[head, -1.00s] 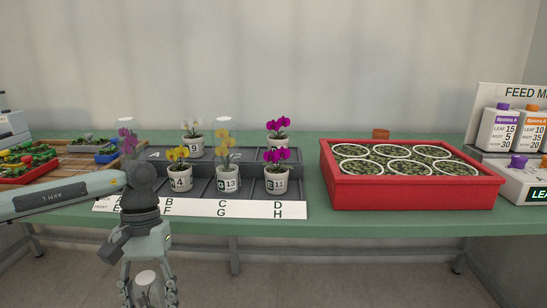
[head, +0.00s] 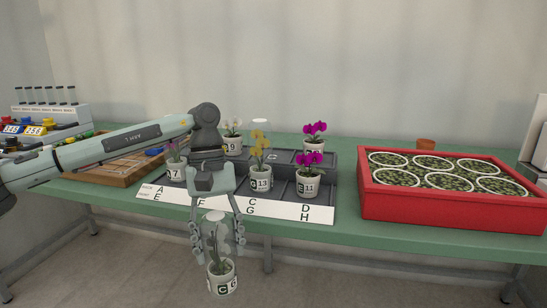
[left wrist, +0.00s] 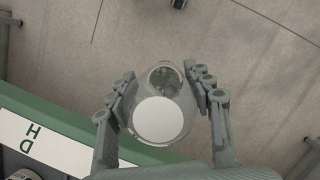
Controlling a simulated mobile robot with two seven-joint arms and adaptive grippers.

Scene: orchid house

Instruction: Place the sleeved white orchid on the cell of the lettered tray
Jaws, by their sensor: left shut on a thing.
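My left gripper (head: 219,250) is shut on a sleeved orchid (head: 222,282), a white pot marked C 6 under a clear sleeve. It hangs nearly upright in front of the bench edge; its flowers are hard to make out. In the left wrist view the sleeve (left wrist: 158,118) sits between the fingers, above the floor. The grey lettered tray (head: 285,190) lies on the bench behind, with a white letter strip (head: 290,211) along its front. My arm and gripper hide part of its left half. My right gripper is out of view.
On the tray stand a white orchid 9 (head: 232,146), a sleeved yellow orchid 13 (head: 260,182), magenta orchid 11 (head: 308,186), another magenta orchid (head: 314,130) and pot 7 (head: 176,174). A red planter (head: 440,212) stands to the right. A wooden board lies left.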

